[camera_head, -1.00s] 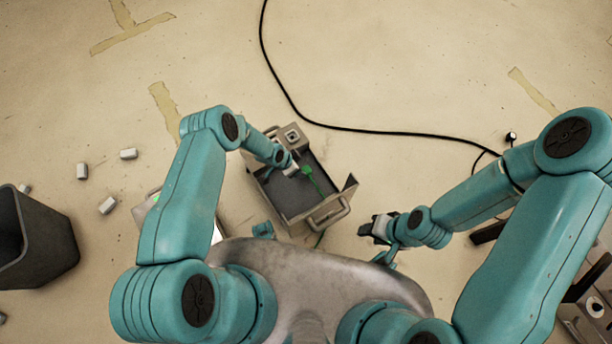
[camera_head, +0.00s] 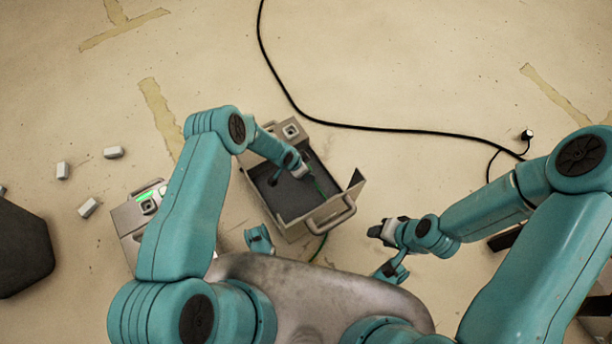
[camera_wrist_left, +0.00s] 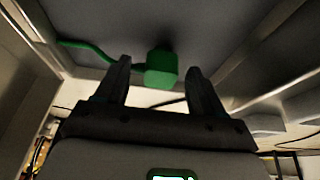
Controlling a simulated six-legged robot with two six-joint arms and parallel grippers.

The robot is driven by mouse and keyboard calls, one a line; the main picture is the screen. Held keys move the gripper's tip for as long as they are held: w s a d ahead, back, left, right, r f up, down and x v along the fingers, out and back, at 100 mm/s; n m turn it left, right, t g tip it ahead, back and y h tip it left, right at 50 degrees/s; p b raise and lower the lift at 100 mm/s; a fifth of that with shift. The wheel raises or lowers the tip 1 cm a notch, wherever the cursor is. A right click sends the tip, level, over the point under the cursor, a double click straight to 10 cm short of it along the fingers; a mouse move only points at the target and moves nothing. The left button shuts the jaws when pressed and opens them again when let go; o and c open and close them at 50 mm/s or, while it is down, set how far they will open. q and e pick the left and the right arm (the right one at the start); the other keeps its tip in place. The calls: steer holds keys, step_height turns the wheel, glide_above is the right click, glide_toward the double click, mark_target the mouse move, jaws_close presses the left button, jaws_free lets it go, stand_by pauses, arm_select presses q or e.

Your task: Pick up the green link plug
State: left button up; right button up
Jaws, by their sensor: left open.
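The green link plug (camera_wrist_left: 161,70) shows in the left wrist view as a green block with a green cord running off to the left. It lies between the two spread fingers of my left gripper (camera_wrist_left: 159,75), with gaps visible on both sides. In the head view my left gripper (camera_head: 302,172) reaches down into the open grey case (camera_head: 286,200) and hides the plug; part of the green cord (camera_head: 319,188) shows beside it. My right gripper (camera_head: 384,232) is to the right of the case, away from the plug; its finger opening is unclear.
A second device with a green light (camera_head: 143,198) stands left of the case, partly behind my left arm. Several small white blocks (camera_head: 112,152) and a dark bin (camera_head: 22,250) are at the left. A black cable (camera_head: 400,131) crosses the floor beyond the case.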

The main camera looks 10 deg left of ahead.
arm_select(q)
steer(key=shift+w+d+f, duration=0.1)
steer(key=shift+f, duration=0.25)
steer(key=shift+r, duration=0.15)
steer(key=c, duration=1.1)
arm_select(e)
steer(key=shift+w+f, duration=0.35)
steer(key=shift+f, duration=0.05)
arm_select(q)
step_height(320, 180, up, 20)
steer(key=p, duration=1.9)
arm_select(e)
steer(key=s+a+r, duration=0.1)
steer(key=s+r, duration=0.1)
steer(key=r, duration=0.7)
steer(key=s+r+g, duration=0.1)
steer(key=s+r, duration=0.1)
steer(key=r, duration=0.7)
steer(key=shift+a+r+n, duration=0.2)
steer(key=shift+a+n, duration=0.1)
steer(key=shift+a, duration=0.05)
steer(key=shift+f, duration=0.15)
